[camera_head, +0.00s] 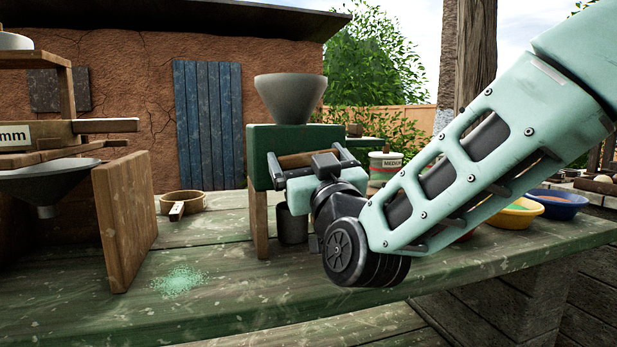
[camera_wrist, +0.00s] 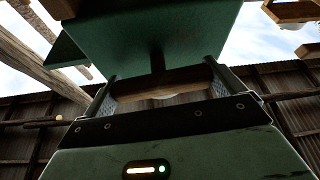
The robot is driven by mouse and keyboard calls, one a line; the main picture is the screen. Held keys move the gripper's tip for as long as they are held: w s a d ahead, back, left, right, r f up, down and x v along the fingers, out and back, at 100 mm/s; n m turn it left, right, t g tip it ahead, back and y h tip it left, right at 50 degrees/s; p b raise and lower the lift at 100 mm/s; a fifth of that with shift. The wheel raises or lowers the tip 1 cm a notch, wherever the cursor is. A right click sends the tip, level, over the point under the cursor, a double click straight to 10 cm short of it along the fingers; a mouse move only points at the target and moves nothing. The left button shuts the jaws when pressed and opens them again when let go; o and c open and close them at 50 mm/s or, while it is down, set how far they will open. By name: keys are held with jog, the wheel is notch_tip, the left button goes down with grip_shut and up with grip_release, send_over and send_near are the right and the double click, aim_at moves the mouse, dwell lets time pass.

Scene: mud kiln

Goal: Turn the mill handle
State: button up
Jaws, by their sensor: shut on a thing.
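The mill is a green box (camera_head: 262,148) with a grey hopper (camera_head: 290,97) on top, standing on wooden legs on the table. Its handle (camera_wrist: 150,88) is a short wooden bar, joined to the green body by a dark shaft in the wrist view. My gripper (camera_head: 308,160) is at the front of the mill, shut on the handle, with one finger at each end of the bar in the wrist view (camera_wrist: 162,84). My wrist hides part of the mill's front and right side in the head view.
A dark cup (camera_head: 292,226) stands under the mill. A sieve stand with a wooden board (camera_head: 126,220) is at left, near a green powder pile (camera_head: 180,281) and wooden bowl (camera_head: 183,201). A tin (camera_head: 384,163) and coloured bowls (camera_head: 556,204) are at right. The front table is mostly clear.

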jog(key=m+h+b, duration=0.2)
jog(key=m, duration=0.2)
jog(key=m+h+b, duration=0.2)
jog(key=m+h, duration=0.1)
jog(key=m, duration=0.2)
jog(key=shift+f+m+t, duration=0.15)
jog(key=shift+m+t, duration=0.15)
jog(key=m+h+b, duration=0.1)
jog(key=m, duration=0.3)
jog(key=m+g+h, duration=0.1)
jog(key=m+h, duration=0.1)
jog(key=m, duration=0.2)
jog(key=shift+b, duration=0.4)
jog(key=m+g, duration=0.1)
jog(key=m, duration=0.2)
jog(key=m+g+h, duration=0.1)
jog(key=m, duration=0.2)
jog(key=shift+m+g, duration=0.4)
jog(key=m+g, duration=0.1)
jog(key=m, duration=0.1)
jog(key=m+g+p, duration=0.1)
jog(key=m, duration=0.1)
jog(key=shift+m+y, duration=0.3)
jog(key=shift+m, duration=0.1)
